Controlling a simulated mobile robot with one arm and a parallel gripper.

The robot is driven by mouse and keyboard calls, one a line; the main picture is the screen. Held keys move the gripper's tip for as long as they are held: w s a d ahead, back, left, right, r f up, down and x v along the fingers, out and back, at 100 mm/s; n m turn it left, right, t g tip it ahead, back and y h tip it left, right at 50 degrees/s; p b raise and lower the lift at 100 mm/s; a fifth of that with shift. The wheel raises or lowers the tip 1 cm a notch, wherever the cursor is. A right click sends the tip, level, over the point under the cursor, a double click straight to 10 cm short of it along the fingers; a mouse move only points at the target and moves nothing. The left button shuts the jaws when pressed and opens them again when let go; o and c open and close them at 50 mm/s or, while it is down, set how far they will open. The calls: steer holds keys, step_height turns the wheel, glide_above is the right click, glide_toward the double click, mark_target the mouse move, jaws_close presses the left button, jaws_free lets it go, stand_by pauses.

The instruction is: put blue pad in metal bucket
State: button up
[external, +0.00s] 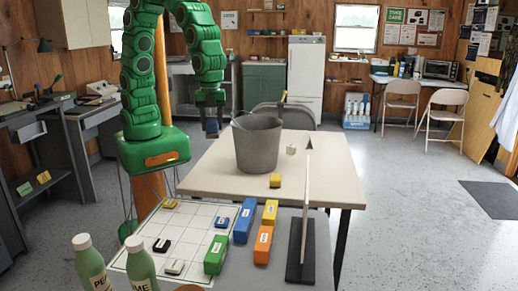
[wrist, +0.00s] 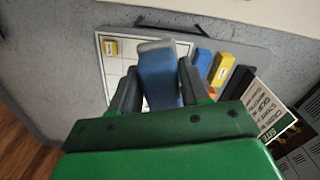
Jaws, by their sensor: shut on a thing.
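My gripper (external: 210,101) is at the end of the green arm, left of the metal bucket and above the near table. It is shut on the blue pad (external: 212,126), which hangs below the fingers. In the wrist view the blue pad (wrist: 158,78) lies between the two dark fingers of my gripper (wrist: 158,92). The metal bucket (external: 257,146) is grey and stands upright on the pale table. The pad is apart from the bucket, to its left. The bucket's inside is mostly hidden, and I do not see the bucket in the wrist view.
A white grid board (external: 190,226) with small coloured pieces lies in front. Beside it are blue (external: 245,222), green (external: 215,257), yellow and orange blocks. An upright panel on a black base (external: 301,262) stands at right. A small yellow block (external: 275,181) sits before the bucket.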

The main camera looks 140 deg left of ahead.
steer(key=s+a+n, duration=0.3)
steer(key=s+a, duration=0.3)
steer(key=a, duration=0.6)
steer(key=s+a+n, duration=0.2)
steer(key=s+a, duration=0.3)
steer(key=a, duration=0.8)
steer(key=shift+s+f, duration=0.1)
steer(key=shift+f, duration=11.5)
steer(key=shift+f, duration=0.15)
steer(key=o, duration=1.1)
steer(key=shift+o, duration=0.2)
step_height(320, 180, up, 12)
